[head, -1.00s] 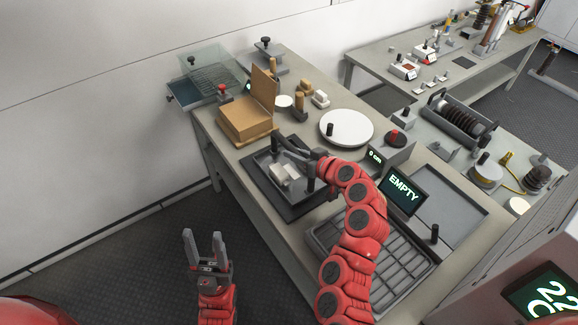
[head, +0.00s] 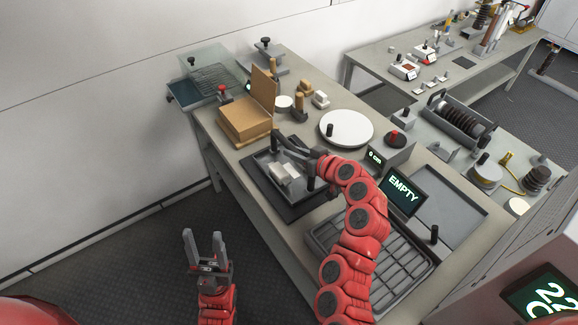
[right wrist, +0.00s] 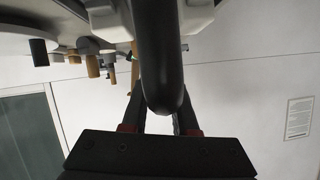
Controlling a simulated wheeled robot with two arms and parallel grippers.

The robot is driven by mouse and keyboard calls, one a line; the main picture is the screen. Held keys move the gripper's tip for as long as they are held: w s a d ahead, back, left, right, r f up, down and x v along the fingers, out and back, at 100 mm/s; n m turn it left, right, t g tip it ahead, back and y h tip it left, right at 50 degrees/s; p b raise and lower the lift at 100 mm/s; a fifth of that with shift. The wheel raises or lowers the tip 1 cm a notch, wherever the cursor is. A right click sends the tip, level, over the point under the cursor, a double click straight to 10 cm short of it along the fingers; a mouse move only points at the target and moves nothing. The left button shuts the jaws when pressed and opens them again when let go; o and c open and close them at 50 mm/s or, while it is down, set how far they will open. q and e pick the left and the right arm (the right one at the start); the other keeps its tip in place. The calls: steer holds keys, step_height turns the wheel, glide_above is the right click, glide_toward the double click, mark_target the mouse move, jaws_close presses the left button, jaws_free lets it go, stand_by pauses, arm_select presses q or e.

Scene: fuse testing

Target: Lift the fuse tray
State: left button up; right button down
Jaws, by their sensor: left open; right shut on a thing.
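The fuse tray (head: 261,174) is a shallow grey tray holding white blocks. It is at the dark mat (head: 292,211) near the table's left edge; I cannot tell whether there is a gap beneath it. A dark upright post (head: 311,182) stands at its near right end. My right gripper (head: 287,144) is at the tray's far end, shut on a black handle. In the right wrist view, that thick rounded black handle (right wrist: 158,55) lies between the fingers (right wrist: 160,105). My left gripper (head: 205,248) is open and empty, over the floor left of the table.
A cardboard box (head: 244,122) with a raised lid stands just behind the tray. A white round plate (head: 346,128) is to the right. A grey compartmented tray (head: 398,262) lies nearer, and a display reading EMPTY (head: 404,194) stands beside it.

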steer(key=shift+r+p, duration=0.9)
steer(key=shift+r, duration=2.3)
